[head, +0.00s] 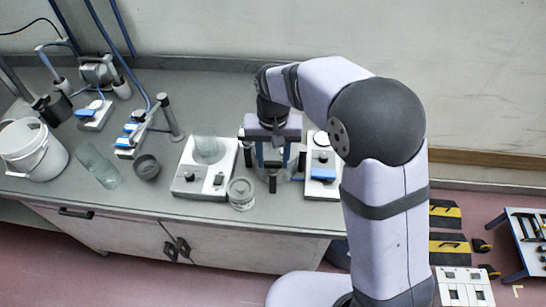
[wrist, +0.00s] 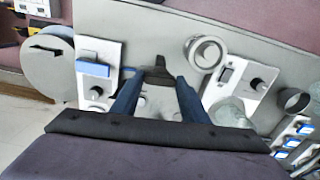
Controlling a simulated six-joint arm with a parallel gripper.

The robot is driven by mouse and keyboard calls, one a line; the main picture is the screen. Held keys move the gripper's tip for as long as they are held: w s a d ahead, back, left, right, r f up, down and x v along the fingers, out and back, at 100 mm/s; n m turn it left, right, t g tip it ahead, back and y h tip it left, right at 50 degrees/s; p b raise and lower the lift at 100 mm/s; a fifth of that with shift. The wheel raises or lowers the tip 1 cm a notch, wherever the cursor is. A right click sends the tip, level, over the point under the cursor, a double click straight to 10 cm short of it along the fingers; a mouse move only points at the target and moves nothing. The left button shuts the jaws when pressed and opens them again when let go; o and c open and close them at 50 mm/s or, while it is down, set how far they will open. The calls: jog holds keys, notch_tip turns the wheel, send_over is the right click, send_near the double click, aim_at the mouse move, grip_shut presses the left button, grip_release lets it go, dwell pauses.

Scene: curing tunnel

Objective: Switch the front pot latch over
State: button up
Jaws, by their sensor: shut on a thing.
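The front pot latch (head: 272,183) is a short dark upright piece at the front of a round grey pot, which is mostly hidden under my gripper in the head view. The latch also shows in the wrist view (wrist: 157,66), dark and narrow at its top. My gripper (head: 272,165) points down over the pot, its two blue fingers on either side. In the wrist view my gripper (wrist: 159,82) is shut on the latch, between its fingertips. Which way the latch is switched I cannot tell.
A white jar (head: 241,194) stands close in front, left of the latch. A white stirrer plate (head: 188,187) with a glass beaker (head: 207,150) is to the left. A white device with a blue block (head: 323,174) is close on the right. The bench front edge is near.

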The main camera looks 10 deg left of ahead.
jog(key=n, duration=0.3)
jog(key=shift+r+n+p, duration=0.1)
jog(key=shift+n+p, duration=0.25)
jog(key=shift+n, duration=0.05)
jog(key=n, duration=0.4)
jog(key=shift+n+p, duration=0.3)
jog(key=n, duration=0.4)
jog(key=shift+n, duration=0.3)
jog(key=shift+n+p, duration=0.4)
jog(key=shift+n, duration=1.7)
jog(key=o, duration=1.1)
jog(key=shift+c, duration=0.2)
